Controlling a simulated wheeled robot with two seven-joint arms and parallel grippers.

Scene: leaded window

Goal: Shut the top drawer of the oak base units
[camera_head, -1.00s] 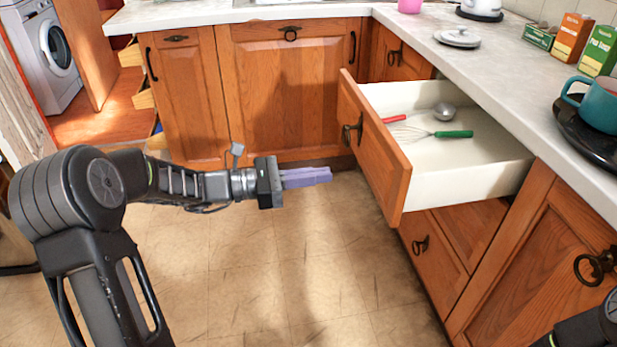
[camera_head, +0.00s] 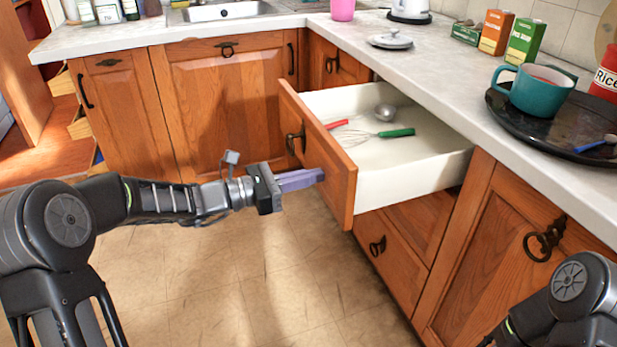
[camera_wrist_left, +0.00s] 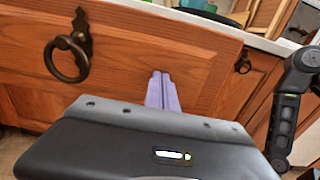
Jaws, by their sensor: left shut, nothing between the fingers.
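The top drawer (camera_head: 325,165) of the oak base units stands pulled out, with its white inside showing. A ladle (camera_head: 385,112) and a whisk with a green handle (camera_head: 396,133) lie in it. My left gripper (camera_head: 318,176) is shut and empty, its purple fingers pointing at the drawer front, at or very near the wood below the ring handle (camera_head: 297,140). In the left wrist view the fingers (camera_wrist_left: 162,80) point at the drawer front (camera_wrist_left: 130,60), right of its ring handle (camera_wrist_left: 68,58). I cannot tell whether they touch. My right gripper is out of view; only part of that arm shows.
The worktop (camera_head: 450,75) runs above the drawer, bearing a dark tray (camera_head: 510,118) with a teal mug (camera_head: 541,90), tea boxes (camera_head: 524,38) and a lid (camera_head: 390,40). A lower drawer (camera_head: 392,258) is below. The floor (camera_head: 270,270) in front is clear.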

